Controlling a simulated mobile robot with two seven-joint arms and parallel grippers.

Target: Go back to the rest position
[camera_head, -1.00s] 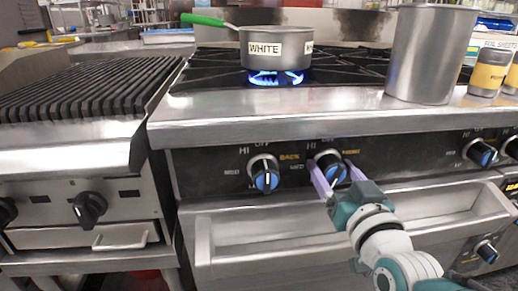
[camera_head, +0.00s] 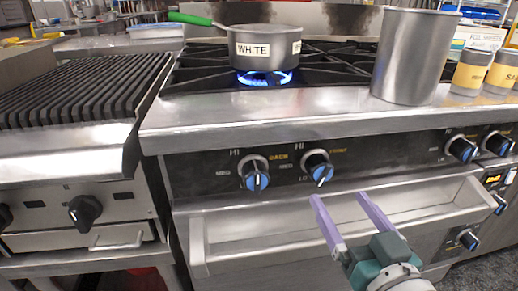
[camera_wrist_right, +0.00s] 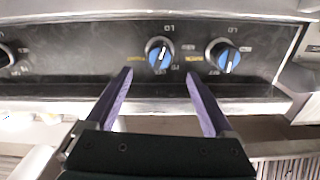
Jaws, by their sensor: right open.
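My right gripper (camera_head: 345,222) is open and empty in the head view, with its two purple fingers apart. It is below and in front of the stove's front control knob (camera_head: 318,168), not touching it. In the right wrist view the open right gripper (camera_wrist_right: 158,88) points at the control panel, and the front knob (camera_wrist_right: 160,53) shows beyond the fingertips. The back knob (camera_head: 255,173) is left of the front one in the head view. A saucepan (camera_head: 262,48) labelled WHITE stands over a lit blue burner flame (camera_head: 265,78). My left gripper is not in view.
A tall metal pot (camera_head: 412,58) stands on the stove's right front. Labelled tins (camera_head: 470,72) are beside it. A ribbed grill (camera_head: 80,90) is at the left. The stove's front tray (camera_head: 270,225) projects below the knobs, close to my gripper.

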